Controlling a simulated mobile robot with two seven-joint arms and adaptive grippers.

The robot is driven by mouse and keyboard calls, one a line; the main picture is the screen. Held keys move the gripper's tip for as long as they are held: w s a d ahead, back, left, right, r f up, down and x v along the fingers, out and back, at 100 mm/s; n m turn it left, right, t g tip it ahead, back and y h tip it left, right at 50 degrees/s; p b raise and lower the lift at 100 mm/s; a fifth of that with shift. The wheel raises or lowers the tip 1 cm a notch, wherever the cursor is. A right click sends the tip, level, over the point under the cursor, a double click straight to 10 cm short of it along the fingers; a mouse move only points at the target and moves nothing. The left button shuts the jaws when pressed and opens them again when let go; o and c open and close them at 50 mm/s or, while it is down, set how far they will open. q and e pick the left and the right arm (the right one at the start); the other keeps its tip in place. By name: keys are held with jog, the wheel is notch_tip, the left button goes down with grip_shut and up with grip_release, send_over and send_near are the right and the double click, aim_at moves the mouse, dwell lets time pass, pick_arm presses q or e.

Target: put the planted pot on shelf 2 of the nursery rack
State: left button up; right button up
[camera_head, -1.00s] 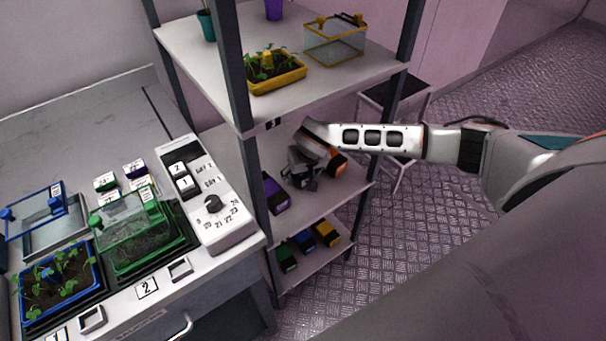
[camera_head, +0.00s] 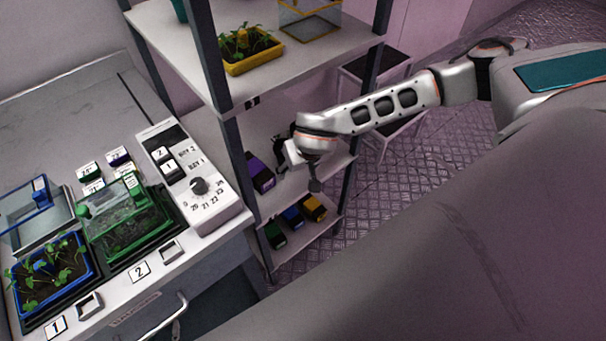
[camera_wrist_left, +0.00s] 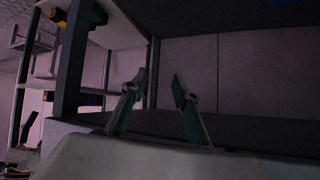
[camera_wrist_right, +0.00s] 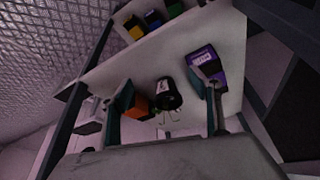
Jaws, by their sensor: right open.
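A small dark pot (camera_wrist_right: 168,93) with a pale label and thin green stems shows in the right wrist view, on the rack's middle shelf. The open fingers of my right gripper (camera_wrist_right: 163,97) are to either side of it, with gaps. In the head view my right gripper (camera_head: 302,168) is over the middle shelf of the rack (camera_head: 232,150) and hides the pot. My left gripper (camera_wrist_left: 158,80) shows only in the left wrist view, open and empty, low beside the cabinet. I cannot tell which shelf is number 2.
A purple box (camera_wrist_right: 204,70) and an orange box (camera_wrist_right: 138,110) flank the pot. Several boxes (camera_head: 292,216) stand on the lower shelf. The upper shelf holds a yellow seedling tray (camera_head: 252,66) and a clear case (camera_head: 311,20). The bench (camera_head: 100,317) is at left.

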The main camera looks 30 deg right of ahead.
pick_arm(q)
jog(key=shift+w+a+r+b, duration=0.1)
jog(key=shift+w+b, duration=0.1)
jog(key=shift+b, duration=0.15)
pick_arm(e)
jog(key=shift+s+a, duration=0.15)
jog(key=shift+s, duration=0.6)
jog(key=shift+s+a, duration=0.15)
jog(key=shift+s, duration=0.55)
